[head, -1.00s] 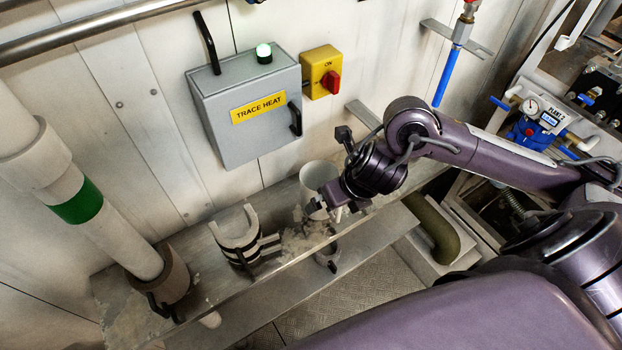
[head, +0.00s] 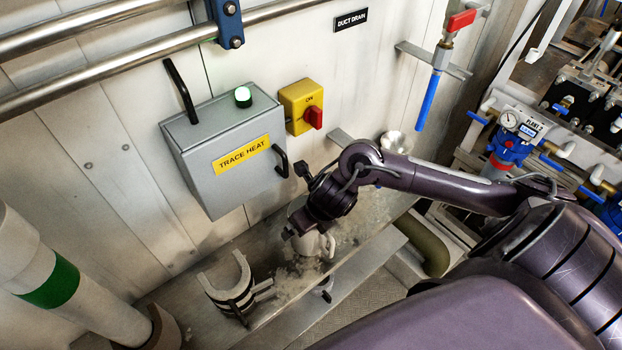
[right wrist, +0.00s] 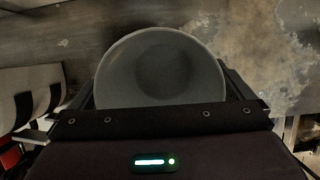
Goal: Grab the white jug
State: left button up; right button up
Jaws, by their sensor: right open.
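The white jug (head: 314,245) stands on the metal ledge below the grey box in the head view, largely covered by my right gripper. In the right wrist view its round open mouth (right wrist: 160,65) fills the space ahead of the palm. My right gripper (head: 308,234) is over and around the jug. Its dark fingers show at either side of the jug in the right wrist view (right wrist: 164,92), open. I cannot tell whether they touch it. My left gripper is not in view.
A U-shaped white bracket (head: 230,285) stands left of the jug. The grey trace heat box (head: 225,150) and yellow switch (head: 302,106) are on the wall above. A white pipe with a green band (head: 50,287) is at left. Pale residue (head: 355,222) covers part of the ledge.

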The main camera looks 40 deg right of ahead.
jog(key=c, duration=1)
jog(key=shift+o, duration=0.2)
jog(key=shift+d+r, duration=0.1)
jog(key=shift+r, duration=0.05)
